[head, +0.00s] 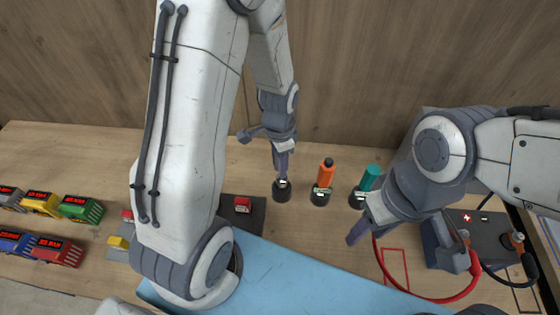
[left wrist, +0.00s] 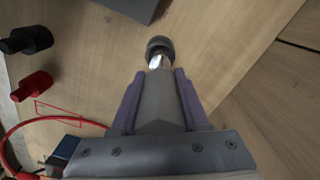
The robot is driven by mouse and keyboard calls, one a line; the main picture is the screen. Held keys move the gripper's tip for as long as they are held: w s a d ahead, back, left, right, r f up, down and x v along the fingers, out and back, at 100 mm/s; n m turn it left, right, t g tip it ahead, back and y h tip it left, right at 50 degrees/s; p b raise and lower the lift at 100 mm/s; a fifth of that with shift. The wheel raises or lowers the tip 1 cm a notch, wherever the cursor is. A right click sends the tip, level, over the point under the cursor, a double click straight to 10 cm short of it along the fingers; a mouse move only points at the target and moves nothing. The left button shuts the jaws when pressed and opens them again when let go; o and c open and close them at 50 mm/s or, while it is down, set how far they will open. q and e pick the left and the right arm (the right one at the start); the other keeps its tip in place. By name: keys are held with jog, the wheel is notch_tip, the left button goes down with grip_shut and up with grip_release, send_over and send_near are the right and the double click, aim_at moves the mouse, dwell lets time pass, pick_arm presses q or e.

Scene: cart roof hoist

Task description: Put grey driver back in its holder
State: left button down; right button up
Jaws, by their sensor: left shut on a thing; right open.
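My left gripper (head: 282,160) is shut on the grey driver (left wrist: 157,100), which points down from the jaws with its metal shaft showing. The driver's holder (head: 282,190) is a round dark cup on the wooden table; it also shows in the left wrist view (left wrist: 160,46). The shaft end meets the cup there, directly below the gripper; how deep it sits is hidden. My right gripper (head: 413,248) is open and empty above the right part of the table.
An orange driver (head: 325,174) and a teal driver (head: 370,178) stand in dark holders to the right. A red cable (head: 425,299) curves by a red outlined square (head: 395,266) and a dark box (head: 485,232). Toy trucks (head: 78,209) stand at left. A blue surface (head: 290,283) lies in front.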

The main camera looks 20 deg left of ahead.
dwell(0.3)
pick_arm(q)
jog(key=shift+p, duration=0.45)
dwell(1.2)
jog(key=shift+f+b, duration=2.3)
jog(key=shift+f, duration=0.6)
jog(key=shift+c, duration=1.6)
grip_release()
notch_tip(320, 180, up, 11)
jog(key=shift+f+b, duration=0.2)
jog(key=shift+b, duration=0.25)
